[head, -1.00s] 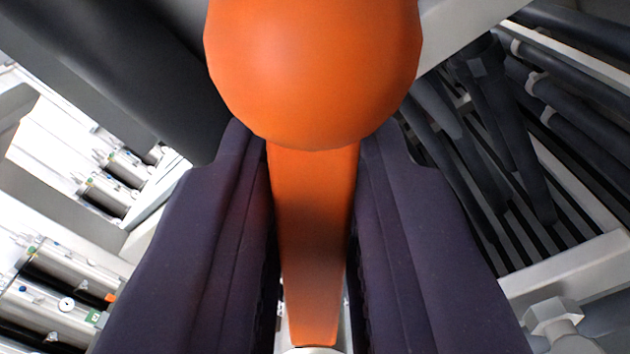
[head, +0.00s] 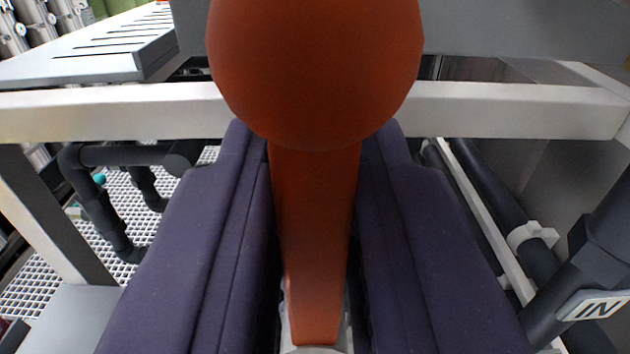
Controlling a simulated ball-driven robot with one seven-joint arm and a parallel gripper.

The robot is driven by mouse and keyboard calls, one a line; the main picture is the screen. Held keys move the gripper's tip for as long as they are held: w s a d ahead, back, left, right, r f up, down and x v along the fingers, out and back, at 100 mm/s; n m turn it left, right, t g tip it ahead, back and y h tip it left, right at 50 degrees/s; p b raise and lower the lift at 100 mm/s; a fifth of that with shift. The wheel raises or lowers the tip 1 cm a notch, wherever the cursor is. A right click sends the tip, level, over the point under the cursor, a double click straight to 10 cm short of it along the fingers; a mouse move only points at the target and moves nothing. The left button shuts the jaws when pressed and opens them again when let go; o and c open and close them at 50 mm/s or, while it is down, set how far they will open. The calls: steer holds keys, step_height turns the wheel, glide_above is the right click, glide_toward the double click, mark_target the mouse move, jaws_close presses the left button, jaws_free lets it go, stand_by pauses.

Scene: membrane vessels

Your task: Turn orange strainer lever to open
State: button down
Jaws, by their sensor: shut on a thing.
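The orange strainer lever (head: 312,215) runs up the middle of the head view and ends in a large round orange knob (head: 315,70) at the top. My gripper (head: 313,190) has its two dark purple fingers on either side of the lever's flat arm and is shut on it, just below the knob. The lever's lower end meets a pale, rounded part at the bottom edge, mostly cut off. The strainer body is hidden.
A pale frame beam (head: 480,108) crosses behind the knob. Dark pipes (head: 105,200) stand over a white grating (head: 45,275) at left.

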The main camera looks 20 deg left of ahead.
steer(key=shift+a+f, duration=0.1)
stand_by(0.4)
steer(key=c, duration=1.1)
jaws_free()
steer(key=p+v, duration=0.1)
steer(key=v, duration=0.6)
steer(key=shift+s, duration=0.4)
